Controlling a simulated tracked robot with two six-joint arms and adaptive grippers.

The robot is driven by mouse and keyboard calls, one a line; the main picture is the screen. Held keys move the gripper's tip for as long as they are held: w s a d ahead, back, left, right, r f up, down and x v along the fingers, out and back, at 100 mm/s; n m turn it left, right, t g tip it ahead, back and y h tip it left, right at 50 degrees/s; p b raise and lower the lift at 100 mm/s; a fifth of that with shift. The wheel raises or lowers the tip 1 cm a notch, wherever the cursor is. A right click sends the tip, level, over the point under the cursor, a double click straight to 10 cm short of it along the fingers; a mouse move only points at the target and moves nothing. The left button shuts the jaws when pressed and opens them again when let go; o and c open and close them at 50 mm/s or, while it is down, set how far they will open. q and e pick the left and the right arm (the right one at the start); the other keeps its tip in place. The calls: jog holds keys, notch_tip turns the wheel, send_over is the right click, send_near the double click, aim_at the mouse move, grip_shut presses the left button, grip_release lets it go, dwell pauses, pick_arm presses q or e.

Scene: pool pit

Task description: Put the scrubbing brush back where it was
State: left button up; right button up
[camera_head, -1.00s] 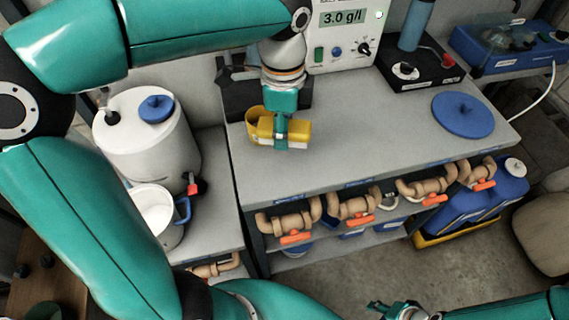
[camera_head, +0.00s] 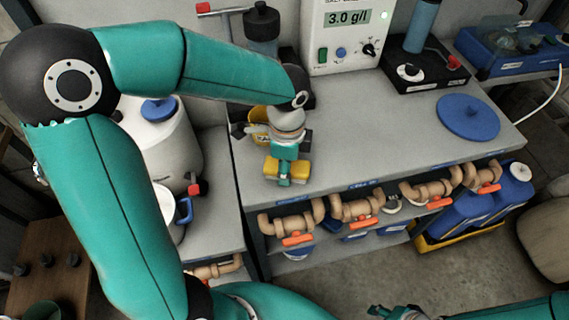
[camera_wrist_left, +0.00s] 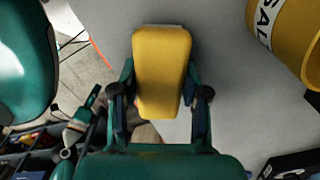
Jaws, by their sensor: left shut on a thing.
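The scrubbing brush (camera_head: 271,167), a yellow block with a pale underside, is in my left gripper (camera_head: 284,181) near the front left edge of the grey bench (camera_head: 370,140). The fingers are shut on its sides. In the left wrist view the brush (camera_wrist_left: 158,75) sits between the two fingers of the left gripper (camera_wrist_left: 160,98). I cannot tell whether it touches the bench top. My right gripper (camera_head: 385,311) shows only in part at the bottom edge, away from the bench, and its jaws are unclear.
A yellow lettered container (camera_head: 258,132) stands behind the brush, partly hidden by my arm. A blue disc (camera_head: 468,116) lies at the bench's right. A white tank (camera_head: 170,150) stands to the left. Pipes with orange-handled valves (camera_head: 298,240) run below the front edge. The bench middle is clear.

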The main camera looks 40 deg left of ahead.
pick_arm(q)
jog(key=o, duration=1.2)
notch_tip(320, 180, up, 12)
jog(key=shift+p, duration=0.45)
jog(key=shift+r, duration=0.1)
